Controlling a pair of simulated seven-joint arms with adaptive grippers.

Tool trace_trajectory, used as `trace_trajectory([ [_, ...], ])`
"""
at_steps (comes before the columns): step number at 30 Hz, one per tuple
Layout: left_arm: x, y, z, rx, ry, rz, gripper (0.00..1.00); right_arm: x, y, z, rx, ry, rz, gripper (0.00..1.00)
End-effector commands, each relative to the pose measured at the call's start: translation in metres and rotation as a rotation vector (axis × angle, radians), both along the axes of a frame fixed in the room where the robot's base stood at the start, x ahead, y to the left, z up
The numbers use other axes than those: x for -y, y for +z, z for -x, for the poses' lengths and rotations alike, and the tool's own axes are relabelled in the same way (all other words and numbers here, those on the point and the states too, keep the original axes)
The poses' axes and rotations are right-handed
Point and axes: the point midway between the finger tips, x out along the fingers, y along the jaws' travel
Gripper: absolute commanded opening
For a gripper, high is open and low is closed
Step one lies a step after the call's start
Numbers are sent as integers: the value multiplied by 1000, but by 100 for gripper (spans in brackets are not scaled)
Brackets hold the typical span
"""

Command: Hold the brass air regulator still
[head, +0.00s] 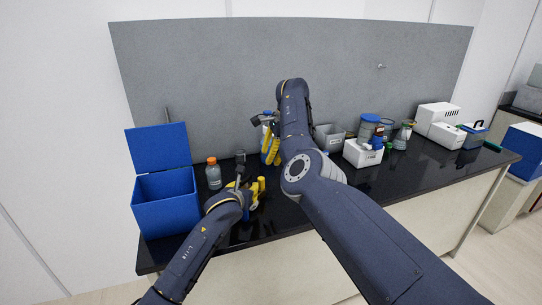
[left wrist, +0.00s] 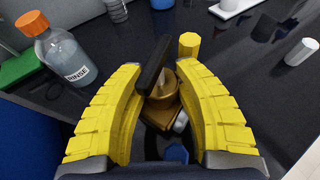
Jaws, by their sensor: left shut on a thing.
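The brass air regulator (left wrist: 163,106) shows in the left wrist view between the yellow fingers of my left gripper (left wrist: 160,72). It has a golden body and a long black part slanting up across it. My left gripper is shut on it, with one finger on each side. In the head view my left gripper (head: 250,190) is low over the front of the black bench, right of the blue box, and the regulator is mostly hidden there. My right gripper (head: 271,146) is farther back, with yellow fingers partly behind its arm; its opening is unclear.
An orange-capped rinse bottle (head: 213,176) stands just left of my left gripper; it also shows in the left wrist view (left wrist: 66,56). The open blue box (head: 165,200) is at the left. A white rack (head: 362,154) and several containers stand at the right. A grey panel backs the bench.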

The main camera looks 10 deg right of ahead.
Motion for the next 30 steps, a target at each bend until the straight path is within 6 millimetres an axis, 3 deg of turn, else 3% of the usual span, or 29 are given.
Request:
trace_trajectory([
  [10, 0, 0, 0, 0, 0, 0, 18, 0, 1, 0, 0, 0, 0, 33],
  [11, 0, 0, 0, 0, 0, 0, 37, 0, 1, 0, 0, 0, 0, 33],
  [17, 0, 0, 0, 0, 0, 0, 60, 0, 1, 0, 0, 0, 0, 33],
  [30, -4, 4, 9, 1, 1, 0, 60, 0, 1, 0, 1, 0, 0, 33],
])
